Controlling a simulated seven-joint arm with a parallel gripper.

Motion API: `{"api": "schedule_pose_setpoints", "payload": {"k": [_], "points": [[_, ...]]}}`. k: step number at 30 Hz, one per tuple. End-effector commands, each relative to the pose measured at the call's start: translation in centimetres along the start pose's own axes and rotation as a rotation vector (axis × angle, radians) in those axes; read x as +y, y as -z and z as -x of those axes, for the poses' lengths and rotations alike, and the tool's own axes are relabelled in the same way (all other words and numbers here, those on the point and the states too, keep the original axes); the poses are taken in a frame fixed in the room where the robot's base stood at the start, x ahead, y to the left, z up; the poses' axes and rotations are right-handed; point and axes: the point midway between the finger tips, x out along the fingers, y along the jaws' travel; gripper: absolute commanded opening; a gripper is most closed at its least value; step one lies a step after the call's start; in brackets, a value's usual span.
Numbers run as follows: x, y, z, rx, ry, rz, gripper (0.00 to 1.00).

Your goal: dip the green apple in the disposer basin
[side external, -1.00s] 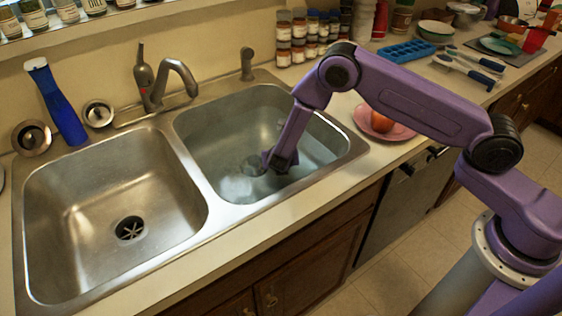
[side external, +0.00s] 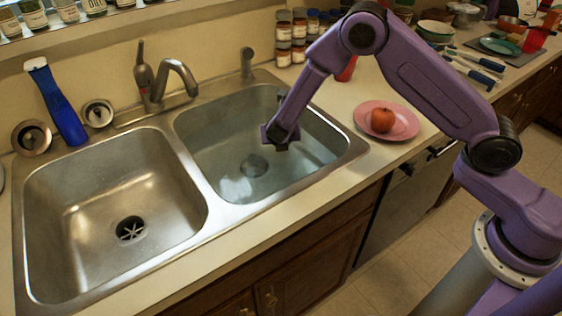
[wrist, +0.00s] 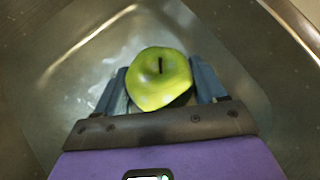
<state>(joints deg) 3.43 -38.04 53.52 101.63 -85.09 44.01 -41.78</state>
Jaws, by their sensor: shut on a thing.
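The green apple (wrist: 160,78) is held between the fingers of my gripper (wrist: 160,90) in the wrist view, stem toward the camera. In the side view my gripper (side external: 278,146) is above the right basin (side external: 205,165), which holds clear water over its drain. The apple is hidden there behind the gripper. The left basin (side external: 75,205) is empty, with a dark drain opening (side external: 130,229) that has star-shaped flaps, like a disposer.
A divider separates the two basins. The faucet (side external: 176,80) stands behind them, with a blue bottle (side external: 58,103) at the left. A pink plate (side external: 402,128) with a red-orange fruit (side external: 382,120) is right of the sink. Spice jars (side external: 290,38) line the back wall.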

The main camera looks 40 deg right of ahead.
Motion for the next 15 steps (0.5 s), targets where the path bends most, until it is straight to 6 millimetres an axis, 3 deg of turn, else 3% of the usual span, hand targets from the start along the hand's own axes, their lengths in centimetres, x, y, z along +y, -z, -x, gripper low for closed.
{"api": "schedule_pose_setpoints", "payload": {"k": [15], "points": [[-0.4,-3.3,3.0,-0.001,-0.001,-0.002,0.35]]}}
